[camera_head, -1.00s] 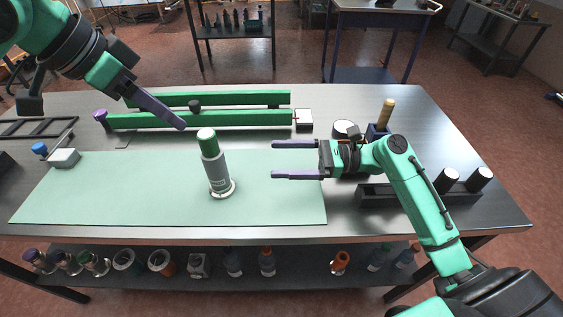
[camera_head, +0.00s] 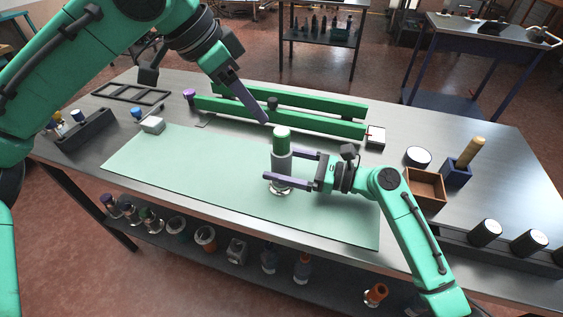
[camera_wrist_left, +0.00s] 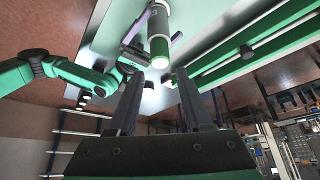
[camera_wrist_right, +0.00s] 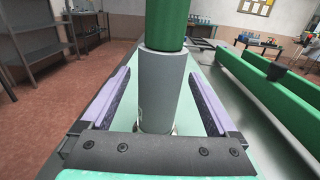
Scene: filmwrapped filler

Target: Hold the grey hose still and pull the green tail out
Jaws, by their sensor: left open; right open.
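The grey hose (camera_head: 280,163) stands upright on the green mat (camera_head: 335,205), with the green tail (camera_head: 282,139) out of its top. In the right wrist view the hose (camera_wrist_right: 159,92) stands between the fingers of my right gripper (camera_wrist_right: 157,78), with a gap on each side. That gripper is open, its fingers level with the hose's body. My left gripper (camera_head: 266,122) points down from the upper left, its tips above and beside the tail. In the left wrist view its fingers are apart and empty, and the tail (camera_wrist_left: 159,48) shows beyond them.
Long green rails (camera_head: 300,118) lie behind the mat. A small white box (camera_head: 376,135), a wooden tray (camera_head: 425,188) and a blue block with a wooden handle (camera_head: 455,172) stand to the right. The mat left of the hose is clear.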

